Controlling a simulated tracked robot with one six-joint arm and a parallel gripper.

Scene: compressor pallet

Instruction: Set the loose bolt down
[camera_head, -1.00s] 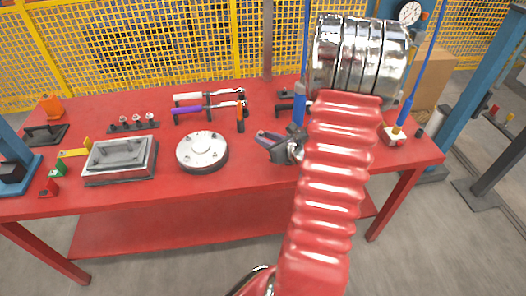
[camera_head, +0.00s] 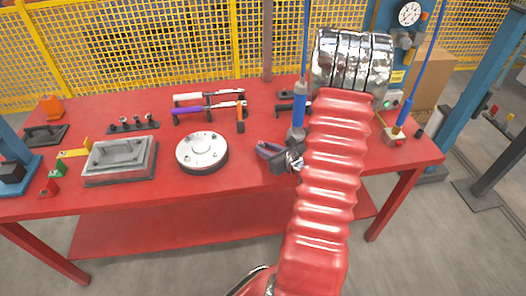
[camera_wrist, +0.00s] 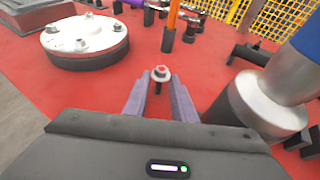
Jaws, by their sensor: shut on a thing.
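My gripper (camera_head: 265,149) is at the middle right of the red bench, right of the round metal cover (camera_head: 202,152). In the wrist view its two purple-grey fingers (camera_wrist: 161,88) are shut on the loose bolt (camera_wrist: 160,74). The bolt's silver hex head and round flange show above the fingertips, over the red bench top (camera_wrist: 205,62). Its lower end is hidden, so I cannot tell whether it touches the bench. I cannot make the bolt out in the head view. The cover carries several bolts and also shows in the wrist view (camera_wrist: 85,45).
A blue and silver hanging tool (camera_head: 299,108) stands close right of my gripper. Racked hand tools (camera_head: 210,103) lie behind it. A bolt rack (camera_head: 133,126) and a grey tray (camera_head: 120,158) are on the left. Bare bench lies between cover and gripper.

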